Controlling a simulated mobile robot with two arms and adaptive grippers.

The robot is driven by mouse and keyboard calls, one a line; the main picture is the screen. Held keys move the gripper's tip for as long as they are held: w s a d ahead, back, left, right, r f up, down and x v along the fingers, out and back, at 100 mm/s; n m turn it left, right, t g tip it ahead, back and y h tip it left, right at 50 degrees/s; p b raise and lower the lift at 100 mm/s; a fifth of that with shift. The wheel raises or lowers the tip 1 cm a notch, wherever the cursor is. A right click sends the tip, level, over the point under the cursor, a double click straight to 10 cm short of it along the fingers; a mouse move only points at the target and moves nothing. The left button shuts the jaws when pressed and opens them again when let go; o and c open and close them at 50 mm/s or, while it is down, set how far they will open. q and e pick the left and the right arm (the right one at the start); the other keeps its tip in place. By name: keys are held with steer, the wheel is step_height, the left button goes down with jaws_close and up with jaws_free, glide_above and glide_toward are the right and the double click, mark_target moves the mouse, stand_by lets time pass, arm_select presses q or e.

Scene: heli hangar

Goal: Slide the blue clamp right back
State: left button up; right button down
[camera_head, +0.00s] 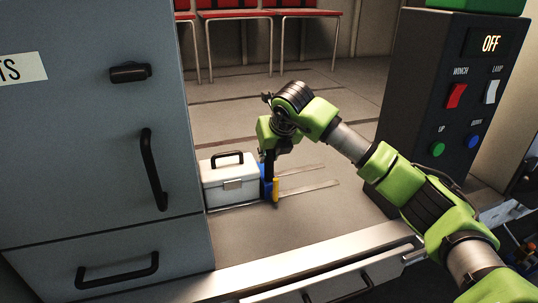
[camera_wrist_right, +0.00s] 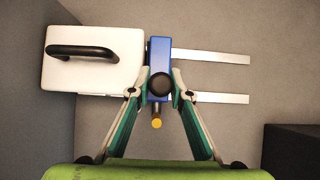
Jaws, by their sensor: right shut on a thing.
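The blue clamp (camera_wrist_right: 159,56) stands across two pale metal rails, right against the right side of a white case (camera_wrist_right: 110,72) with a dark handle. My right gripper (camera_wrist_right: 160,95) is shut on the clamp's dark round knob (camera_wrist_right: 160,84); a yellow tip (camera_wrist_right: 156,123) shows below the knob. In the head view the clamp (camera_head: 265,188) is partly hidden by my right gripper (camera_head: 268,172), and the yellow part stands at its front. The white case (camera_head: 229,184) sits upright between the clamp and the grey cabinet. My left gripper is not in view.
The rails (camera_head: 310,188) run clear to the right of the clamp. A grey cabinet (camera_head: 95,110) stands close on the left. A dark control box (camera_head: 450,100) reading OFF stands at the right. Red chairs (camera_head: 262,13) are far behind. A drawer front (camera_head: 335,285) lies below the worktop edge.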

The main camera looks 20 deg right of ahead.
steer(key=d+b, duration=0.1)
steer(key=d, duration=0.5)
steer(key=shift+d, duration=0.2)
stand_by(0.8)
steer(key=shift+w+d, duration=0.1)
steer(key=d, duration=0.6)
steer(key=shift+d, duration=0.15)
stand_by(0.9)
steer(key=shift+w, duration=0.1)
